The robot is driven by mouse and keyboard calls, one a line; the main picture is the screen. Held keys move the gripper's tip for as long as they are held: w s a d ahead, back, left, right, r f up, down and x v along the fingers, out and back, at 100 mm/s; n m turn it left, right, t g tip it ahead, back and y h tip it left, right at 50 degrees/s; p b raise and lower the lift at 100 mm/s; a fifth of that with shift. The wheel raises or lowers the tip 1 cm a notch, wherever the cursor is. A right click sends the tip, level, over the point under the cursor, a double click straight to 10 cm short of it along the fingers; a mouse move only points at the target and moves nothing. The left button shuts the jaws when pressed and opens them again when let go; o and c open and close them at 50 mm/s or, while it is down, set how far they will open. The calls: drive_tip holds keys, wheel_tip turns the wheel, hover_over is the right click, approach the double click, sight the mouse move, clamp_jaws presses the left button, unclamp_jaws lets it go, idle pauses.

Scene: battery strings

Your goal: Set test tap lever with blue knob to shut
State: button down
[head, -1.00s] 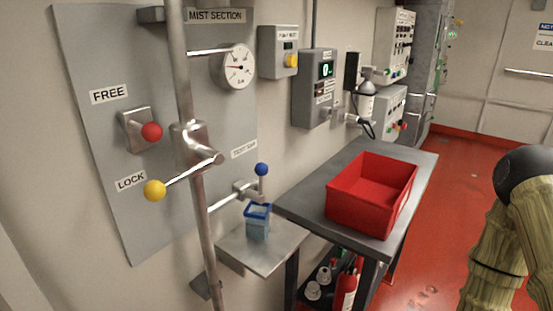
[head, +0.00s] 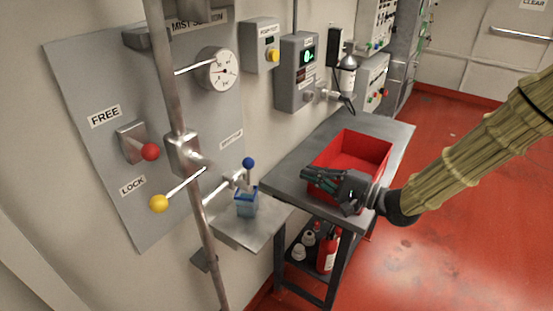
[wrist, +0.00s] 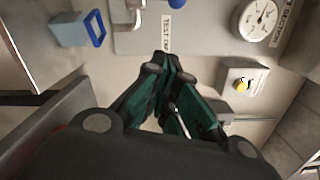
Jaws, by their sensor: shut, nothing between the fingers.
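The test tap's blue knob (head: 249,163) tops a short lever that stands upright on the tap (head: 238,182), low on the grey wall panel. In the wrist view the blue knob (wrist: 177,3) shows cut off at the top edge, beside the test tap label (wrist: 167,34). My gripper (head: 310,177) is shut and empty, to the right of the knob and in front of the red bin, pointing left. In the wrist view its closed fingertips (wrist: 163,62) point toward the panel. The knob is apart from the fingers.
A blue-rimmed cup (head: 246,201) stands on a small shelf (head: 255,232) under the tap. A vertical pipe (head: 190,180) and a yellow-knobbed lever (head: 160,203) are left of the tap. The red bin (head: 350,152) sits on the grey table (head: 290,177) at right.

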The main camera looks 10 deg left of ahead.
sight(248, 163)
drive_tip(key=a+r+p, duration=0.1)
drive_tip(key=a+p, duration=0.4)
drive_tip(key=a, duration=0.6)
drive_tip(key=shift+a+r, duration=0.2)
drive_tip(key=shift+a, duration=0.1)
drive_tip(key=shift+s, duration=0.1)
drive_tip(key=shift+s+r, duration=0.1)
drive_tip(key=shift+s, duration=0.05)
drive_tip(key=shift+s+a+r+p, duration=0.25)
drive_tip(key=shift+s+p, duration=0.05)
drive_tip(key=shift+s, duration=0.2)
